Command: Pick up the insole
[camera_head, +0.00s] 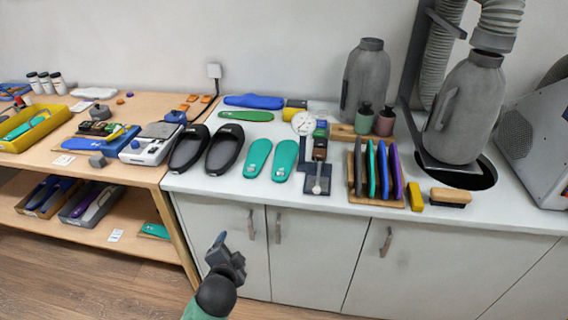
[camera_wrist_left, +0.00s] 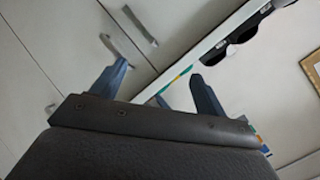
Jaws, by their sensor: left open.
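Two teal insoles lie side by side on the white counter in the head view, the left insole (camera_head: 257,157) and the right insole (camera_head: 285,160). A green insole (camera_head: 246,115) and a blue insole (camera_head: 254,101) lie behind them. Several coloured insoles (camera_head: 383,168) stand upright in a wooden rack. My left gripper (camera_head: 219,247) is low in front of the cabinet doors, below the counter top and apart from every insole. In the left wrist view the left gripper (camera_wrist_left: 160,82) is open with nothing between its fingers. My right gripper is not in view.
Two black shoes (camera_head: 224,149) stand left of the teal insoles. A dial gauge (camera_head: 303,123) and a dark stand (camera_head: 318,178) are just right of them. The wooden table (camera_head: 150,168) stands at the left. The counter's front strip is clear.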

